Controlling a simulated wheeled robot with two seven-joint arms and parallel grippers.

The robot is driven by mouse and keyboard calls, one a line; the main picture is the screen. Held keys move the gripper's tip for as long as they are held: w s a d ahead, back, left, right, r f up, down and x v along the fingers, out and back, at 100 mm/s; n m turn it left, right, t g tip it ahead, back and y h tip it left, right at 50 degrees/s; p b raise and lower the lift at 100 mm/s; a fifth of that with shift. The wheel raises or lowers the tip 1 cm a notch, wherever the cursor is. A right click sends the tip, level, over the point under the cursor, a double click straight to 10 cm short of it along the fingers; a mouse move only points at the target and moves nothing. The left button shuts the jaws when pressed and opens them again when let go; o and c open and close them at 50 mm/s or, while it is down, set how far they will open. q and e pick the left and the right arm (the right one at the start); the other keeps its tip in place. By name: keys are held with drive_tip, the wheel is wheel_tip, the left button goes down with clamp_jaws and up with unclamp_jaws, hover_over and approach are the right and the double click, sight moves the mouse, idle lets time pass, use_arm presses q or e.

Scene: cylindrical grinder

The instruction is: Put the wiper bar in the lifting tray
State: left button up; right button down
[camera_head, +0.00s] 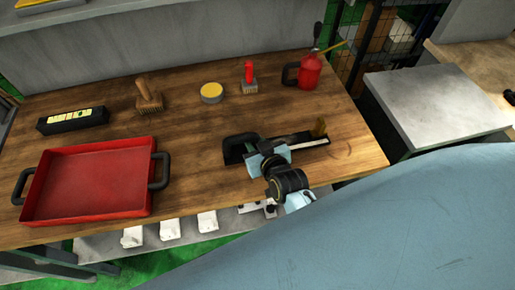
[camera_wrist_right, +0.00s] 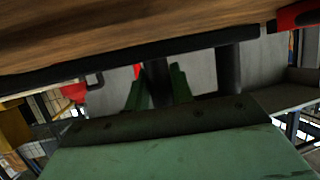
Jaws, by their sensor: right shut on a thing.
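The wiper bar (camera_head: 309,141) is a long dark bar with a black handle, over the front right part of the wooden table. My right gripper (camera_head: 264,157) is shut on it near its left part and partly covers it. In the right wrist view my right gripper (camera_wrist_right: 157,78) has its fingers on either side of a dark upright post of the wiper bar (camera_wrist_right: 231,68). I cannot tell whether the bar touches the table. The lifting tray (camera_head: 150,183) is red, shallow and empty, with black side handles, at the table's front left. My left gripper is not in view.
Behind the tray lie a black box (camera_head: 72,121) and a wooden brush (camera_head: 148,96). A yellow-topped tin (camera_head: 211,93), a red-handled brush (camera_head: 249,79) and a red oil can (camera_head: 308,72) stand along the back. The table between tray and bar is clear.

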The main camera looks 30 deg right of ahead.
drive_tip(key=shift+f, duration=1.75)
drive_tip(key=shift+f, duration=0.15)
drive_tip(key=c, duration=1.2)
unclamp_jaws()
drive_tip(key=shift+f, duration=0.1)
